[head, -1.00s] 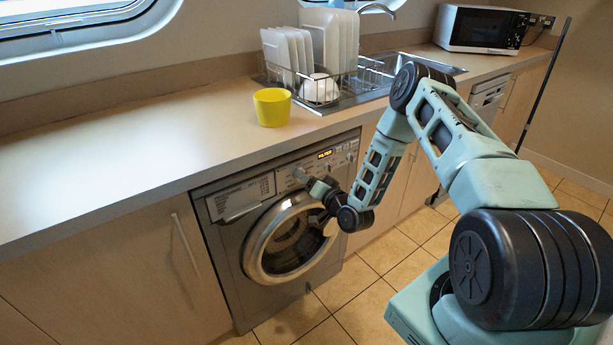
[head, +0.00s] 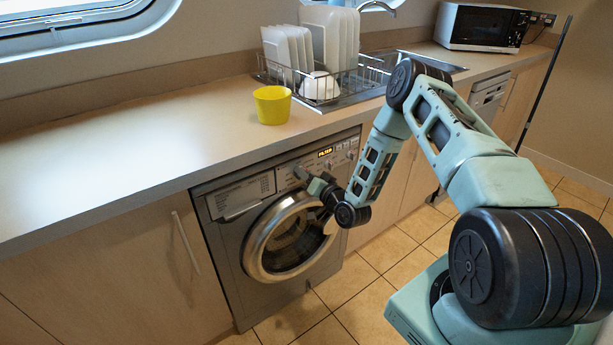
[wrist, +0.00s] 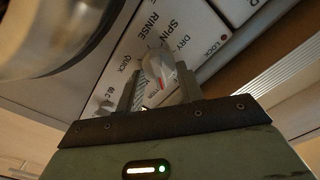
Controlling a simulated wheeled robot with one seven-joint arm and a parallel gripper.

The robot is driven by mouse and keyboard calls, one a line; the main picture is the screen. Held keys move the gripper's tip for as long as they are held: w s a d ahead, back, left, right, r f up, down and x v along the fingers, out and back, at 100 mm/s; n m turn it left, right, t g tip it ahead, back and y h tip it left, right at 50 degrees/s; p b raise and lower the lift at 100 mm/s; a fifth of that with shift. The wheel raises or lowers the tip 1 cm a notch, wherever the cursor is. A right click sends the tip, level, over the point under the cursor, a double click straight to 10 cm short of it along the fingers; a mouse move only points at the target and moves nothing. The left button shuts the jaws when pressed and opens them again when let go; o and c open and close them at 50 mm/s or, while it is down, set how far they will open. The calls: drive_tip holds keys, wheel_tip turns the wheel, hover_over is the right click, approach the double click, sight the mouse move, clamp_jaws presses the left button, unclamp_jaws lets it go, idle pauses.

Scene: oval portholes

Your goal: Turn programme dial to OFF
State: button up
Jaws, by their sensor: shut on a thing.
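The washing machine (head: 228,262) stands under the counter, its round door closed. Its lit display (head: 325,152) appears to read "FILTER". In the wrist view, the programme dial (wrist: 158,68) is a pale knob with a red mark, surrounded by labels such as "RINSE", "SPIN", "DRY" and "QUICK". My gripper (wrist: 160,88) has its two fingers on either side of the dial and is shut on it. In the head view, my gripper (head: 308,178) reaches the panel above the door and mostly hides the dial. I cannot read which label the red mark points to, and no OFF label is legible.
The counter edge (head: 150,208) overhangs the machine just above the panel. A yellow cup (head: 272,106) and a dish rack (head: 345,82) with white plates stand on the counter. The round door (head: 262,250) lies close below my gripper. The tiled floor (head: 400,250) is clear.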

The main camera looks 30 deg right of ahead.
drive_tip(key=shift+a+n+b, duration=0.2)
drive_tip(key=shift+n+b, duration=1.5)
drive_tip(key=shift+n, duration=2.1)
drive_tip(key=shift+r, duration=0.1)
drive_tip(key=o, duration=1)
drive_tip(key=shift+s, duration=0.1)
drive_tip(key=s+b, duration=0.1)
drive_tip(key=s, duration=0.4)
drive_tip(key=s+b, duration=0.1)
drive_tip(key=s, duration=1.1)
drive_tip(key=shift+s+d+b, duration=0.15)
drive_tip(key=shift+d+b, duration=0.15)
drive_tip(key=shift+b, duration=0.1)
